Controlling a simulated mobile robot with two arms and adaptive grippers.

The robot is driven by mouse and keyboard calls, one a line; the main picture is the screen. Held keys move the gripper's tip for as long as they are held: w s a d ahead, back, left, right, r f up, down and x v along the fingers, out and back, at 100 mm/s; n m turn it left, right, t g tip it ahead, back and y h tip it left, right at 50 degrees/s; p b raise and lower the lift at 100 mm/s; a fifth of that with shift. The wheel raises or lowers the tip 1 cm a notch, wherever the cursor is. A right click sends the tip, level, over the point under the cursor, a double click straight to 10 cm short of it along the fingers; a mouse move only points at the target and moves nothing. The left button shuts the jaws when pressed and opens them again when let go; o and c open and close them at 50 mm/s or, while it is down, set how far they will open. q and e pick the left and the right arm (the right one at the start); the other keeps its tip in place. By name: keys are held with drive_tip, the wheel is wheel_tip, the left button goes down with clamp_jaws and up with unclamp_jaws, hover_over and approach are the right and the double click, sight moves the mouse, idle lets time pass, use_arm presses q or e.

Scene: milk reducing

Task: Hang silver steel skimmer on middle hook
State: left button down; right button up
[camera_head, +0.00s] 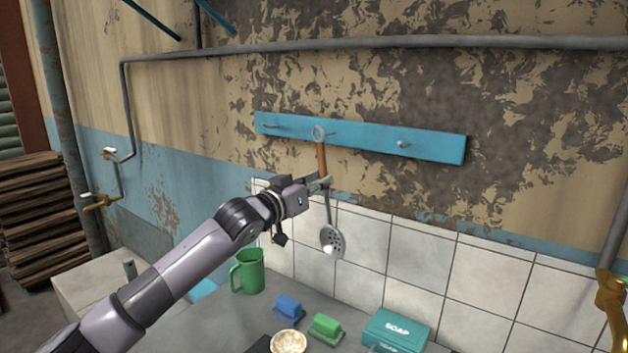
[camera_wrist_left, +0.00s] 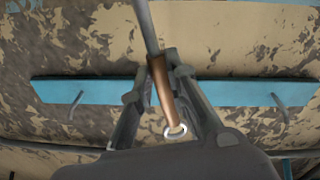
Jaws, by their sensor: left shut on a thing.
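The skimmer (camera_head: 332,238) hangs upright in the head view, its perforated silver bowl at the bottom. Its brown handle (camera_head: 321,158) ends in a metal ring (camera_head: 319,132) at the top. My left gripper (camera_head: 322,184) is shut on the skimmer near the lower end of the brown handle, also seen in the left wrist view (camera_wrist_left: 158,75). The ring overlaps the middle hook (camera_head: 331,134) of the blue rack (camera_head: 360,140) in the head view. I cannot tell whether the hook passes through it. In the left wrist view the ring (camera_wrist_left: 175,131) shows, with the middle hook hidden. My right gripper is not in view.
The rack's left hook (camera_head: 272,127) and right hook (camera_head: 404,144) are bare. Below stand a green mug (camera_head: 248,271), blue and green brushes (camera_head: 288,306), a round pale item (camera_head: 288,343) and a teal soap box (camera_head: 396,330). A pipe (camera_head: 400,42) runs above the rack.

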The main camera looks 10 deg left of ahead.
use_arm(q)
drive_tip(key=w, duration=0.1)
drive_tip(key=w+d+f, duration=0.1)
drive_tip(key=w, duration=0.2)
drive_tip(key=shift+d+f+b, duration=0.2)
drive_tip(key=shift+d+b, duration=0.1)
idle(0.6)
drive_tip(key=c, duration=1.5)
unclamp_jaws()
